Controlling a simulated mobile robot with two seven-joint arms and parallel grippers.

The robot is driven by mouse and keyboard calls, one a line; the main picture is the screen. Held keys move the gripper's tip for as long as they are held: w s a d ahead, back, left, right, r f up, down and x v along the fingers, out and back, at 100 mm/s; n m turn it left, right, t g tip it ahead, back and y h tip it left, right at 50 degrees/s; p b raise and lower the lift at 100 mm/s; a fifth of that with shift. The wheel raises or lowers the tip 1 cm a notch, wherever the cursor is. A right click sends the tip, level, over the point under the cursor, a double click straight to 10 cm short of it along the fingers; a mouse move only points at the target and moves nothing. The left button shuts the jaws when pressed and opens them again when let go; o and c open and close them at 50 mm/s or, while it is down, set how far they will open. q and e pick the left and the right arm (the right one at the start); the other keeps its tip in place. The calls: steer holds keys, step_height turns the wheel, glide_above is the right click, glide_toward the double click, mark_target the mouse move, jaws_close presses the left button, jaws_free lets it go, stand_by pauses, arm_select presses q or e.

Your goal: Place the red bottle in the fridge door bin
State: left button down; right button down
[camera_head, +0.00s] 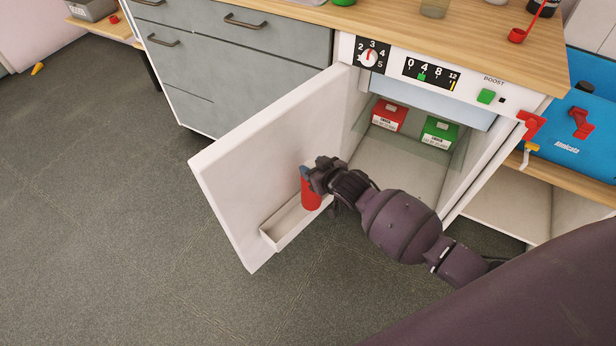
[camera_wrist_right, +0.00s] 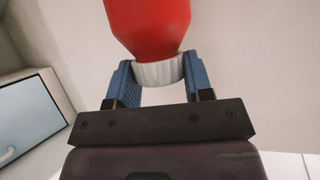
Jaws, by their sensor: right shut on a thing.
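The red bottle (camera_head: 311,194) is at the inner face of the open fridge door (camera_head: 262,150), over the far right end of the white door bin (camera_head: 268,232). Its lower part meets the bin's edge in the head view; I cannot tell whether it rests on the bin floor. My right gripper (camera_head: 308,175) is shut on the bottle's top end. In the right wrist view, the blue fingers (camera_wrist_right: 157,84) close around the white ribbed cap, with the red body (camera_wrist_right: 148,22) beyond it. My left gripper is not in view.
The fridge interior (camera_head: 400,160) holds a red box (camera_head: 388,117) and a green box (camera_head: 438,133). A wooden counter (camera_head: 420,35) lies above it, with a control panel. A blue cooler box (camera_head: 575,140) stands at right.

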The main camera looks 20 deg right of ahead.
mark_target(310, 201)
steer(key=shift+w+a, duration=0.25)
steer(key=shift+w, duration=0.8)
step_height(310, 201, down, 2)
steer(key=shift+b, duration=0.6)
steer(key=shift+f, duration=0.25)
step_height(310, 201, down, 4)
steer(key=shift+f+b, duration=0.25)
steer(key=shift+b, duration=0.85)
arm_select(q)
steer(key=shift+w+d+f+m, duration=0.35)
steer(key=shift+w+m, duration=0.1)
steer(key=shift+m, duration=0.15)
arm_select(e)
steer(key=c, duration=0.5)
jaws_free()
